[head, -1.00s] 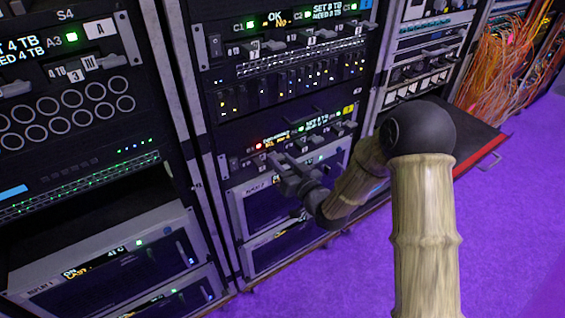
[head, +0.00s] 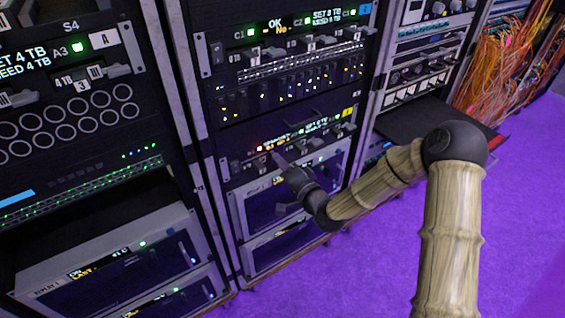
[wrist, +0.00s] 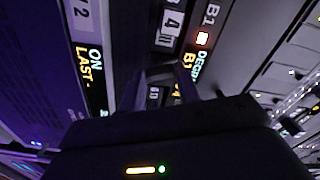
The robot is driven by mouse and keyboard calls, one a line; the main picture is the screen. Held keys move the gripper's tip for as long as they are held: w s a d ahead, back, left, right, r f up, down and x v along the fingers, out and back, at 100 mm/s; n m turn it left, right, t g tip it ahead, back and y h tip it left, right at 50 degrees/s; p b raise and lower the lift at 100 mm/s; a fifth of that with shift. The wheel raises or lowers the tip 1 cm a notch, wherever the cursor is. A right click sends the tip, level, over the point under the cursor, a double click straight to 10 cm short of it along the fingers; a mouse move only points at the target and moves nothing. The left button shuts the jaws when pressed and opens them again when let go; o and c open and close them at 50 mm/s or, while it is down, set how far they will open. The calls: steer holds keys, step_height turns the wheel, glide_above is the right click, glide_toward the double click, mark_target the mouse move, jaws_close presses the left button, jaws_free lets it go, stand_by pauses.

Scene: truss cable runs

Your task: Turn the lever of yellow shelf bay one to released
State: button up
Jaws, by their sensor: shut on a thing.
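The yellow shelf is the dark panel with a yellow tag (head: 348,113) at its right end, in the middle rack. Its small display (head: 300,133) and row of levers run across it; the bay one light at its left glows red-orange. In the wrist view the B1 label and a lit orange light (wrist: 203,38) show beside display text. My gripper (head: 280,158) is at the left part of this shelf's lever row. In the wrist view its fingers (wrist: 168,82) are closed at the bay one front, shut on the lever, which they mostly hide. The lever's angle cannot be told.
A shelf with a blue tag (head: 366,8) and levers sits above. A rack (head: 75,110) with more levers stands at the left. An open dark tray (head: 425,118) juts out at the right, near orange cables (head: 505,60). The purple floor (head: 520,230) is clear.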

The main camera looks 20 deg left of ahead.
steer(key=m+p, duration=0.1)
steer(key=m, duration=0.3)
steer(key=shift+m, duration=0.4)
steer(key=o, duration=1)
steer(key=shift+d, duration=0.1)
steer(key=p+v, duration=0.7)
steer(key=v, duration=1)
steer(key=shift+s, duration=0.15)
